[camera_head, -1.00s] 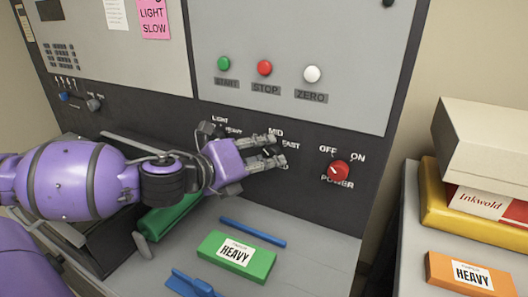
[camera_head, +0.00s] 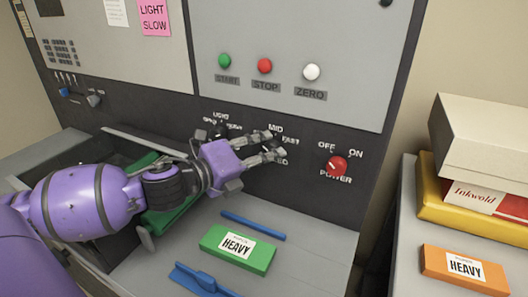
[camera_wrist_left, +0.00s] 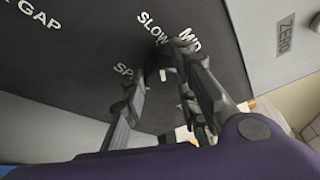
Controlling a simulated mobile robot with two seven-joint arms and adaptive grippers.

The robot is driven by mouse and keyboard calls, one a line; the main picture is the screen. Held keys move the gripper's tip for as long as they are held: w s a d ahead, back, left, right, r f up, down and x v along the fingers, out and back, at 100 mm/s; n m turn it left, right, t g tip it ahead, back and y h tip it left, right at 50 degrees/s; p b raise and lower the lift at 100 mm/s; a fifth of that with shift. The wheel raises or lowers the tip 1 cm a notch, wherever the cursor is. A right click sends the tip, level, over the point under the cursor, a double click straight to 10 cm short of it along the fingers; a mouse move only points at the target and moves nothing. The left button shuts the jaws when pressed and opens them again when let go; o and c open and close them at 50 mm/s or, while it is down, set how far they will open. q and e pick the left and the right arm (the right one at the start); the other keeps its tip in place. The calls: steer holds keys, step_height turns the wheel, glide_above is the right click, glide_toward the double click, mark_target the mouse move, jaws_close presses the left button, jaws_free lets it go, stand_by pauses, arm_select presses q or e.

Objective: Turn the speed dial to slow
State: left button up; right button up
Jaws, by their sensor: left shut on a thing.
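The speed dial (camera_wrist_left: 157,78) is a dark knob on the black panel in the left wrist view, between my finger pads and partly hidden by them. A small white mark shows on it. The SLOW label (camera_wrist_left: 155,27) and the MID label (camera_wrist_left: 189,39) are printed beside it. In the head view the fingers cover most of the dial, below the MID label (camera_head: 276,128). My left gripper (camera_head: 275,146), purple with grey fingers, is at the panel and shut on the dial; it also shows in the left wrist view (camera_wrist_left: 160,72). My right gripper is not in view.
The red power knob (camera_head: 337,165) is just right of my fingers. Green (camera_head: 224,61), red (camera_head: 265,66) and white (camera_head: 312,72) buttons are above. A green HEAVY box (camera_head: 238,249) and blue pieces (camera_head: 253,226) lie on the shelf below. An orange HEAVY box (camera_head: 465,271) is at right.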

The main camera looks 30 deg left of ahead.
arm_select(q)
steer(key=o, duration=1)
steer(key=shift+s+a+f, duration=0.1)
steer(key=shift+a+f, duration=0.05)
steer(key=shift+f, duration=0.4)
steer(key=shift+r, duration=0.3)
steer(key=v, duration=1.2)
steer(key=shift+f, duration=0.1)
